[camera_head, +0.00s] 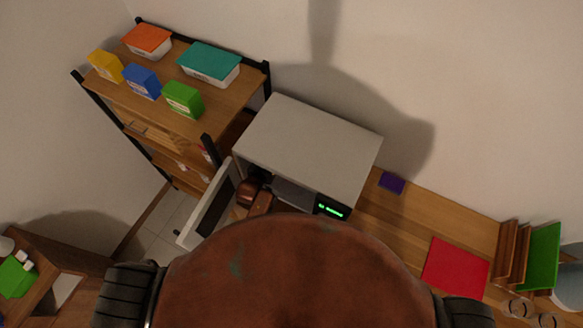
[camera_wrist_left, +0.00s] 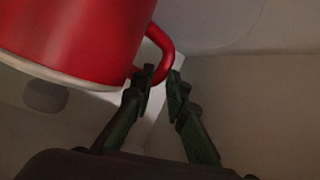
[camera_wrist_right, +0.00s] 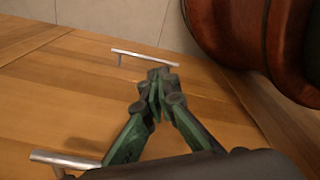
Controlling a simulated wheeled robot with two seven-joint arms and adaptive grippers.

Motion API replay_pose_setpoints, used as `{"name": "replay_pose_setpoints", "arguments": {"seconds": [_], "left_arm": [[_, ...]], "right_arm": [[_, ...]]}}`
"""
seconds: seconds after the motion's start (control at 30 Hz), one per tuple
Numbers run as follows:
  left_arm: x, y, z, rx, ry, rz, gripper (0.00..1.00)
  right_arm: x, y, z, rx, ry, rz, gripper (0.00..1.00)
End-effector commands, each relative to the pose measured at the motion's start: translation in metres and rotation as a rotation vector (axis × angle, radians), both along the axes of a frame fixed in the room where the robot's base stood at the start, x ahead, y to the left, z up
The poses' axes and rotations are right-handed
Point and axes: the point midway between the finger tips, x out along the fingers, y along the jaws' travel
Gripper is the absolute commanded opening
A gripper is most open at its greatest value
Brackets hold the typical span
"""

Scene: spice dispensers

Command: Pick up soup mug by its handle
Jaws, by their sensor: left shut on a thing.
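The soup mug (camera_wrist_left: 75,35) is red with a pale rim and fills the upper left of the left wrist view. Its red handle (camera_wrist_left: 163,42) loops off to its right. My left gripper (camera_wrist_left: 163,82) is shut on the lower part of this handle. The mug hangs at a tilt in this view; whether it touches a surface cannot be told. In the head view my left arm reaches into the open microwave (camera_head: 310,145), and the mug is hidden there. My right gripper (camera_wrist_right: 159,84) is shut and empty, in front of a wooden cabinet front (camera_wrist_right: 60,90).
The microwave's open door (camera_head: 210,205) stands beside my left arm. A shelf (camera_head: 155,108) with boxes and lidded containers is at the left. A red mat (camera_head: 455,267) and a purple block (camera_head: 391,183) lie on the counter to the right. A metal handle (camera_wrist_right: 145,60) juts near my right gripper.

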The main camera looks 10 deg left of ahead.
Motion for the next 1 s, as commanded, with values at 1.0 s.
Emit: {"name": "replay_pose_setpoints", "arguments": {"seconds": [1.0], "left_arm": [[0.001, -0.001, 0.039, -0.004, -0.006, 0.000, 0.00]], "right_arm": [[-0.002, 0.003, -0.006, 0.003, 0.002, -0.001, 0.00]]}}
